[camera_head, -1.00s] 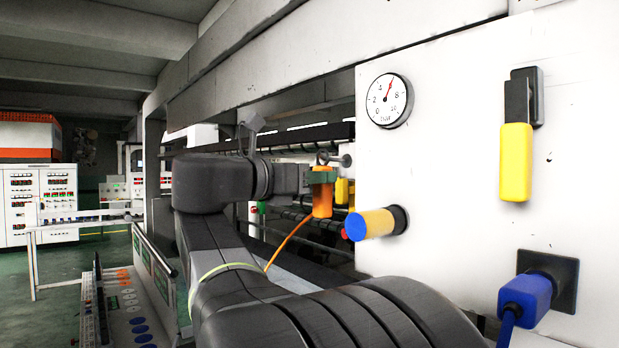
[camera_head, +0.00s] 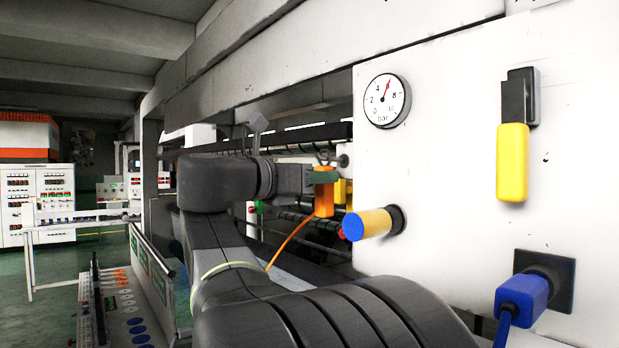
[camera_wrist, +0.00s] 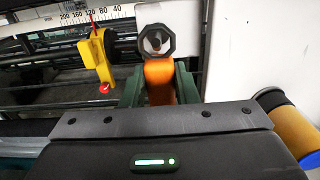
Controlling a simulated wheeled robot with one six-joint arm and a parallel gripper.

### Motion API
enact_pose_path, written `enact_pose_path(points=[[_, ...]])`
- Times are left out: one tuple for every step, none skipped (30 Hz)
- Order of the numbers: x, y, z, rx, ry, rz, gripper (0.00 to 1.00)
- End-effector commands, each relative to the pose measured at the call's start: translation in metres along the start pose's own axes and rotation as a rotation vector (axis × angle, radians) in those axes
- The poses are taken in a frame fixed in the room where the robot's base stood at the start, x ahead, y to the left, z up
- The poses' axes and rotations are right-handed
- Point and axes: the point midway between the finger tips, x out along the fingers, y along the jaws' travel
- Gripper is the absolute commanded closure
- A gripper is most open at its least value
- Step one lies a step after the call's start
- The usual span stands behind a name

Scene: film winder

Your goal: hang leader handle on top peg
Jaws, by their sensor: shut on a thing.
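The orange leader handle (camera_head: 324,202) hangs upright in my gripper (camera_head: 321,178), whose green fingers are shut on it. An orange strap (camera_head: 287,243) runs down and left from it. In the wrist view the handle (camera_wrist: 159,80) sits between the fingers (camera_wrist: 158,88), with a dark octagonal ring (camera_wrist: 141,42) on top. A pale round shape shows through the ring. A small dark peg (camera_head: 344,160) lies just right of the ring in the head view. I cannot tell whether the ring is around it.
A yellow pointer (camera_wrist: 95,58) with a red tip hangs by a white scale (camera_wrist: 75,18). A yellow and blue knob (camera_head: 370,224) juts from the white panel (camera_head: 450,190), right of my gripper. The panel also carries a gauge (camera_head: 386,101), a yellow lever (camera_head: 512,160) and a blue plug (camera_head: 522,295).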

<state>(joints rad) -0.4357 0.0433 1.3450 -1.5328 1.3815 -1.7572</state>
Motion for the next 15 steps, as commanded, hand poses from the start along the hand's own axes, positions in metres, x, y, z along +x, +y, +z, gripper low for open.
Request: enact_pose_path(points=[[0.0021, -0.0002, 0.0001, 0.0, 0.0, -0.001, 0.97], [0.0031, -0.0001, 0.0001, 0.0, 0.0, -0.001, 0.97], [0.0045, -0.0001, 0.0001, 0.0, 0.0, -0.001, 0.97], [0.0055, -0.0001, 0.0001, 0.0, 0.0, -0.001, 0.97], [0.0065, -0.0002, 0.0001, 0.0, 0.0, -0.001, 0.97], [0.008, -0.0002, 0.0001, 0.0, 0.0, -0.001, 0.97], [0.0091, -0.0003, 0.0001, 0.0, 0.0, -0.001, 0.97], [0.0085, -0.0001, 0.0001, 0.0, 0.0, 0.0, 0.97], [0.0083, 0.0, 0.0001, 0.0, 0.0, 0.0, 0.97], [0.0083, 0.0, 0.0002, 0.0, 0.0, 0.0, 0.97], [0.0082, 0.0, 0.0002, 0.0, 0.0, 0.0, 0.97], [0.0082, 0.0, 0.0001, 0.0, 0.0, 0.0, 0.97], [0.0082, 0.0, -0.0001, 0.0, 0.0, 0.0, 0.97], [0.0082, 0.0, -0.0004, 0.0, 0.0, 0.0, 0.97], [0.0081, 0.0, -0.001, 0.0, 0.0, 0.0, 0.97]])
